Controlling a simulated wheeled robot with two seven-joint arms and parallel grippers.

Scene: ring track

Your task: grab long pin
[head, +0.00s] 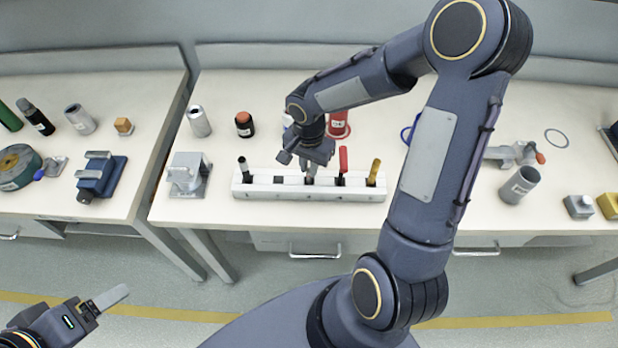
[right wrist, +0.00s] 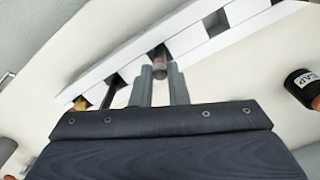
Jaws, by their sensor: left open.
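I cannot tell by label which is the long pin. My right gripper (head: 310,168) points down over the holder's middle slot. In the right wrist view, a grey pin with a reddish mark (right wrist: 159,62) stands between its fingertips (right wrist: 160,75); whether they touch it is unclear. My left gripper (head: 108,298) is open and empty, low at the left, away from the tables.
A slot left of the right gripper is empty. A grey block fixture (head: 188,178) stands left of the holder. Behind are a grey cylinder (head: 198,121), a black-and-orange capped jar (head: 244,124) and a red cylinder (head: 338,125). A grey cup (head: 519,185) is at the right.

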